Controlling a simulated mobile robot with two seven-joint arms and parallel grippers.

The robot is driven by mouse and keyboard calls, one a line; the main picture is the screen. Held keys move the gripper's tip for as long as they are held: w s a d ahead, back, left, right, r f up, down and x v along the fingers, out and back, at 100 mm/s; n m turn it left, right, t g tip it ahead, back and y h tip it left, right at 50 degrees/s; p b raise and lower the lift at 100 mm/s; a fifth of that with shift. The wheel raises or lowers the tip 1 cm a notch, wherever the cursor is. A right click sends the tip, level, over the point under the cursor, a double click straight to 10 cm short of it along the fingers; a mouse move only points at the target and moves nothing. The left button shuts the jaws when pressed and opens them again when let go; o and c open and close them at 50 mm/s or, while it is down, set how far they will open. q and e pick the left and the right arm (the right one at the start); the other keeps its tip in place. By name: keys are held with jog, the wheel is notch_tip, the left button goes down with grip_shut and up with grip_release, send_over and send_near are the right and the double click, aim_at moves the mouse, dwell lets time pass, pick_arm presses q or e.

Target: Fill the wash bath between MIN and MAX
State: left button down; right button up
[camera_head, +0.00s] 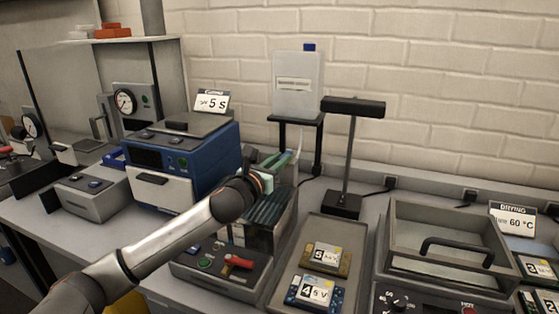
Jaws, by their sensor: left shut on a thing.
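The wash bath appears to be the dark open tank (262,222) in the middle of the bench, with dark ribbed contents. My arm partly hides it, and I cannot make out MIN and MAX marks or the liquid level. A white supply container (298,86) with a blue cap stands on a black stand behind it. A thin pale hose (301,143) runs down from near the container. My left gripper (272,172) is above the bath's back part, shut on what looks like the hose's pale green end; the exact grip is unclear. My right gripper is out of view.
A control box with a red lever (238,262) stands before the bath. A tray (335,233) with labelled boards, a black lamp (351,107) and a drying chamber (440,217) are to the right. A blue machine (215,150) stands left.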

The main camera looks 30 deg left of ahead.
pick_arm(q)
jog(key=shift+d+r+n+y+p, duration=0.15)
jog(key=shift+d+n+y+p, duration=0.15)
jog(key=shift+n+y+p, duration=0.45)
jog(key=shift+d+f+g+y+p, duration=0.2)
jog(key=shift+g+y+p, duration=0.1)
jog(key=shift+y+p, duration=0.3)
jog(key=shift+a, duration=0.1)
jog(key=c, duration=0.8)
grip_release()
jog(key=b+v, duration=0.1)
jog(key=v, duration=1.1)
jog(key=shift+s, duration=0.2)
